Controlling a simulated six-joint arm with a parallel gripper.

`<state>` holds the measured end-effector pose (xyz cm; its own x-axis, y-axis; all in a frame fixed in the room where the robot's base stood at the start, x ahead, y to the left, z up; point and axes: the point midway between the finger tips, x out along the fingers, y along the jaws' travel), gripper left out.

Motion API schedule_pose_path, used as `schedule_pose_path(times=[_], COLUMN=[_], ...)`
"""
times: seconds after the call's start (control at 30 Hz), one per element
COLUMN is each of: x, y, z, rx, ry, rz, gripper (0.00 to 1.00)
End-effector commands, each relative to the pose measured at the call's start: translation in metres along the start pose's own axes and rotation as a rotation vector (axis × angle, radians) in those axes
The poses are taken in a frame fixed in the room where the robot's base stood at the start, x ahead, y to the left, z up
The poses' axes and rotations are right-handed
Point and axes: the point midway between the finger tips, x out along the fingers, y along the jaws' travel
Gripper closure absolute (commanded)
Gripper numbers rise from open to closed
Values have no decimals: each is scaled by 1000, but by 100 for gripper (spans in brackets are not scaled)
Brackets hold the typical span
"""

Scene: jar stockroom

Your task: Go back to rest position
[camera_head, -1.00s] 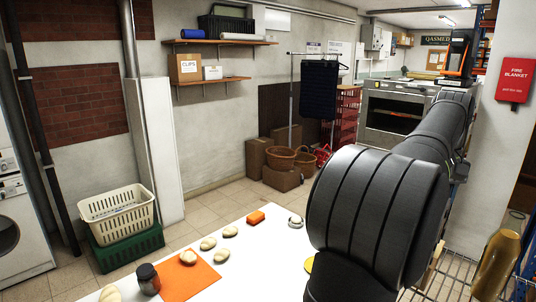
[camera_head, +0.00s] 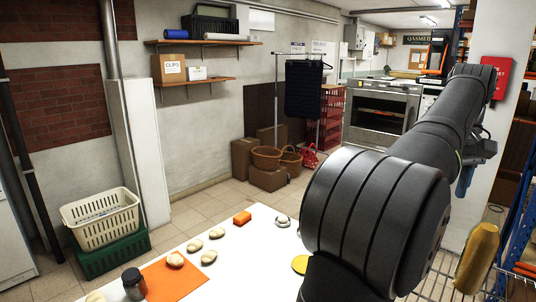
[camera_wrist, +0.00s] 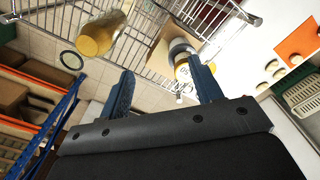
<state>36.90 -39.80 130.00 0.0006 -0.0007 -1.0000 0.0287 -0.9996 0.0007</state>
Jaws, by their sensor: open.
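My gripper (camera_wrist: 160,88) is open in the wrist view, its two blue fingers spread apart with nothing held between them. In the head view the gripper (camera_head: 466,178) hangs small and partly hidden at the far end of my arm, on the right. Beyond the fingers in the wrist view is a wire rack (camera_wrist: 150,50). A jar with a yellow label (camera_wrist: 182,66) shows beside the right fingertip; I cannot tell how far apart they are. A golden bottle-like object (camera_wrist: 97,36) is left of the fingers; it also shows in the head view (camera_head: 477,258).
A white table (camera_head: 235,268) carries an orange mat (camera_head: 185,285), a dark-lidded jar (camera_head: 133,284), several pale lumps and an orange block (camera_head: 242,217). A blue-framed shelf (camera_head: 505,245) stands at the right. Floor is clear between the table and the boxes (camera_head: 268,178).

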Motion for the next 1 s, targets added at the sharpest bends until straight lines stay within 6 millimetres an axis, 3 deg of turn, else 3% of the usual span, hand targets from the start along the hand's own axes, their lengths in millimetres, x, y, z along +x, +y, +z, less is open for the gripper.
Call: schedule_pose_path(times=[0.5,1.0], x=[54,120], y=[-21,-60], z=[-89,-152], rx=[-30,-34], ry=[-3,-3], rz=[-3,-3], gripper=[41,41])
